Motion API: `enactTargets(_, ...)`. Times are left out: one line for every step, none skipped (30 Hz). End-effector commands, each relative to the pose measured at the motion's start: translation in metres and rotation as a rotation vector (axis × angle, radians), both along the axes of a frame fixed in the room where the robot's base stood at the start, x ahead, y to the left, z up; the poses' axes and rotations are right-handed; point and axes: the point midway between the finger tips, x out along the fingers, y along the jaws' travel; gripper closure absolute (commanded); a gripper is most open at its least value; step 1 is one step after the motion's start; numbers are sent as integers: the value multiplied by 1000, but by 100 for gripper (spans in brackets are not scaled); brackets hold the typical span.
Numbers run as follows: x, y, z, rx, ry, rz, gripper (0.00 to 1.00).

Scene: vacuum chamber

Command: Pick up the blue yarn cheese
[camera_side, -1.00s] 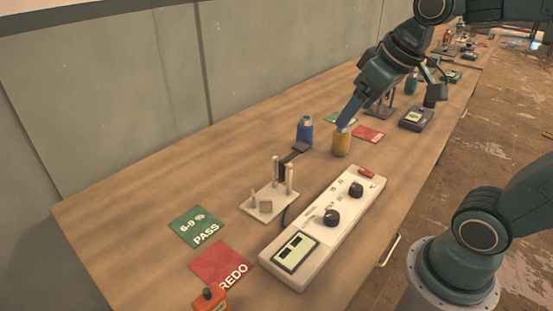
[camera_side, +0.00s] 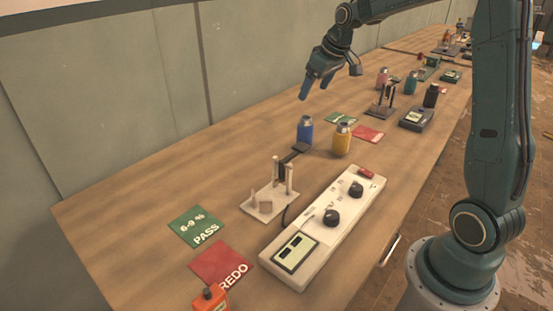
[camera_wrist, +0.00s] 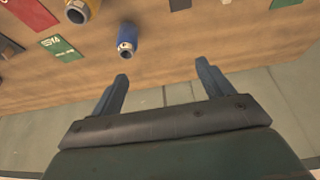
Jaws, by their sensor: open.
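The blue yarn cheese (camera_side: 305,131) stands upright on the wooden table, just left of the yellow one (camera_side: 341,140) in the side view. In the wrist view the blue cheese (camera_wrist: 127,40) shows with its pale top end toward me, beyond and left of my fingertips, touching neither. My gripper (camera_side: 316,88) is open and empty, above the table and higher than the blue cheese, pointing downward. In the wrist view its two fingers (camera_wrist: 162,70) are apart with bare table between them.
The yellow cheese (camera_wrist: 82,10) stands close by. A small stand (camera_side: 270,197) and a white control panel (camera_side: 325,225) lie nearer the camera. Green PASS (camera_side: 198,226) and red REDO (camera_side: 222,264) cards lie flat. A wall (camera_side: 130,80) runs behind the table.

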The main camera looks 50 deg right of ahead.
Motion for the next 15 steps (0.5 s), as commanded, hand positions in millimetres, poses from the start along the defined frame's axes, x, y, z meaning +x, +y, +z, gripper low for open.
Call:
enactTargets(7, -14, -10, 3, 5, -5, 21)
enactTargets(11, -21, -16, 5, 6, -6, 21)
enactTargets(16, -30, -23, 7, 7, -8, 21)
enactTargets(19, -37, -28, 9, 8, -10, 21)
enactTargets(22, -44, -33, 9, 8, -11, 21)
enactTargets(26, -53, -41, 11, 10, -12, 21)
enactTargets(28, -60, -46, 13, 10, -13, 21)
enactTargets(30, -66, -51, 14, 10, -14, 21)
enactTargets(33, -73, -57, 15, 9, -15, 21)
enactTargets(35, -78, -62, 17, 10, -15, 21)
enactTargets(36, -83, -65, 17, 9, -16, 21)
enactTargets(38, -88, -70, 17, 10, -17, 21)
enactTargets(38, -91, -73, 18, 10, -17, 21)
enactTargets(39, -94, -76, 19, 10, -17, 21)
enactTargets(40, -97, -78, 19, 10, -18, 21)
